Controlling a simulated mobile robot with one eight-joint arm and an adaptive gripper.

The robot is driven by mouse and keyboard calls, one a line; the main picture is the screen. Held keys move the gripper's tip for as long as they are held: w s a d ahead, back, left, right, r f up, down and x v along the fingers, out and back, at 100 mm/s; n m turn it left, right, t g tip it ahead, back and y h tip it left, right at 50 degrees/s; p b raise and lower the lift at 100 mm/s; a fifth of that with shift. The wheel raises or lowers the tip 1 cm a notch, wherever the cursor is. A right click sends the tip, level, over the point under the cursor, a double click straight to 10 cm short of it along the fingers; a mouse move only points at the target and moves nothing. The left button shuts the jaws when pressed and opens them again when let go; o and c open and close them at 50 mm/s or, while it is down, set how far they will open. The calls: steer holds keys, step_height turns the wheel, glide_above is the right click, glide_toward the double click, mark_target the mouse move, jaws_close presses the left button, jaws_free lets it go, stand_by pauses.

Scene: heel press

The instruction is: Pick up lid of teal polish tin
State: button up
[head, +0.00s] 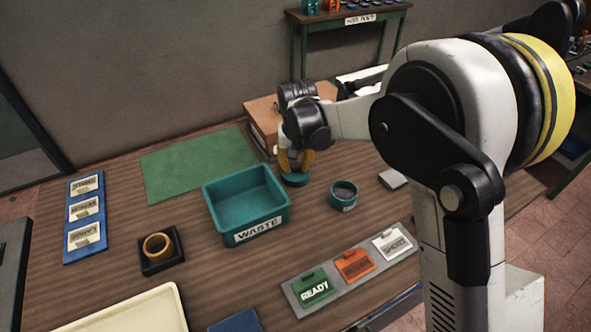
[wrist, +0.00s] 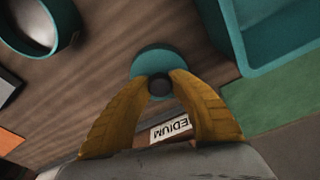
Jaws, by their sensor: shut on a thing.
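In the wrist view, the yellow fingers of my gripper (wrist: 160,80) are shut on the dark knob at the centre of the lid (wrist: 157,58). I cannot tell whether the lid touches the table.
The teal waste bin (head: 247,222) is close to the left of my gripper. A brown box (head: 262,114) stands behind, beside a green mat (head: 198,160). A grey board with READY, orange and white tags (head: 292,297) lies in front. Bare table surrounds the tin.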

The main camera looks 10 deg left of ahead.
mark_target(295, 163)
steer(key=shift+r, duration=0.1)
step_height(295, 163, up, 4)
steer(key=shift+r+p, duration=0.1)
steer(key=shift+p, duration=0.9)
steer(key=s+d+r+p, duration=0.2)
steer(key=d+r, duration=0.1)
steer(key=d, duration=0.2)
steer(key=s+d+r+p, duration=0.1)
steer(key=s+d+r, duration=0.2)
steer(key=d+r, duration=0.15)
steer(key=shift+s+d+f, duration=0.3)
steer(key=shift+d+f, duration=0.45)
steer(key=shift+f, duration=0.05)
steer(key=shift+s+d+f, duration=0.35)
steer(key=shift+d+f, duration=0.4)
steer(key=shift+s+d+f, duration=0.3)
steer(key=shift+d+f, duration=0.45)
steer(key=shift+f, duration=0.05)
steer(key=shift+f, duration=0.25)
steer(key=shift+f+b, duration=0.15)
steer(key=shift+b, duration=0.25)
steer(key=shift+f+b, duration=0.4)
steer(key=shift+f, duration=0.15)
